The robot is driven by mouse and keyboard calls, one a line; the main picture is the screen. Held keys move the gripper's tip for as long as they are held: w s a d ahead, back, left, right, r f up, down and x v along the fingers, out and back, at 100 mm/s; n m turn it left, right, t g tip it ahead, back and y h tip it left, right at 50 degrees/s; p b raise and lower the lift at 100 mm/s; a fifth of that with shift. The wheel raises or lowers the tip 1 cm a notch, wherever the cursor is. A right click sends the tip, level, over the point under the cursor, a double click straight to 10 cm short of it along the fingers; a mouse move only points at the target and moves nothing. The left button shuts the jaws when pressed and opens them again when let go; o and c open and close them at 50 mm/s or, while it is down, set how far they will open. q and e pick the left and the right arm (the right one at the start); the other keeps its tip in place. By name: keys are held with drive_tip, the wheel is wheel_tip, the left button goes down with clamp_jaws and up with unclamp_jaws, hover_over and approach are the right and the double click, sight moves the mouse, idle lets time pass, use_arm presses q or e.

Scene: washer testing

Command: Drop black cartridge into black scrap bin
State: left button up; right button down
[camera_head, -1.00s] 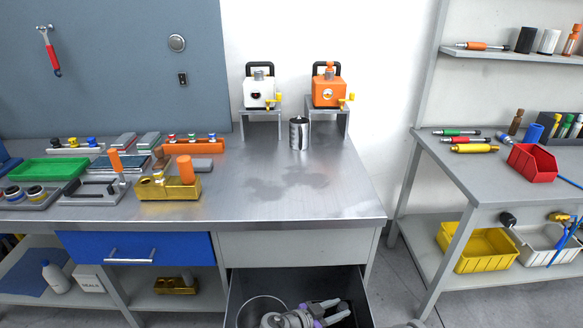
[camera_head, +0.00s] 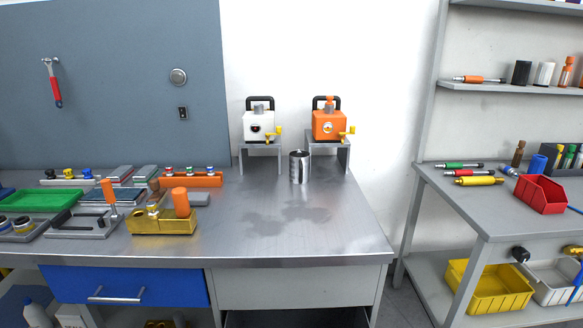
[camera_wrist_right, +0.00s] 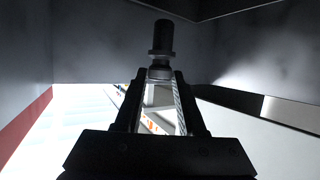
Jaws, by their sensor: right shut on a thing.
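In the right wrist view my right gripper (camera_wrist_right: 162,78) is shut on the black cartridge (camera_wrist_right: 162,40), a dark cylinder with a ringed collar and a pale metal neck between the fingertips. It sticks out beyond the tips, toward the top of the picture. My left gripper is in neither current view. My right gripper is not in the head view now. I cannot make out the black scrap bin for certain in the current views.
Dark grey walls (camera_wrist_right: 100,45) surround the gripper in the right wrist view. In the head view the steel bench (camera_head: 290,230) has clear room at its right, with a metal cup (camera_head: 299,168) near the back. A dark gap (camera_head: 295,319) shows below the front drawer panel.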

drive_tip(key=shift+c, duration=2.1)
unclamp_jaws()
wheel_tip(320, 180, up, 10)
drive_tip(key=p, duration=0.3)
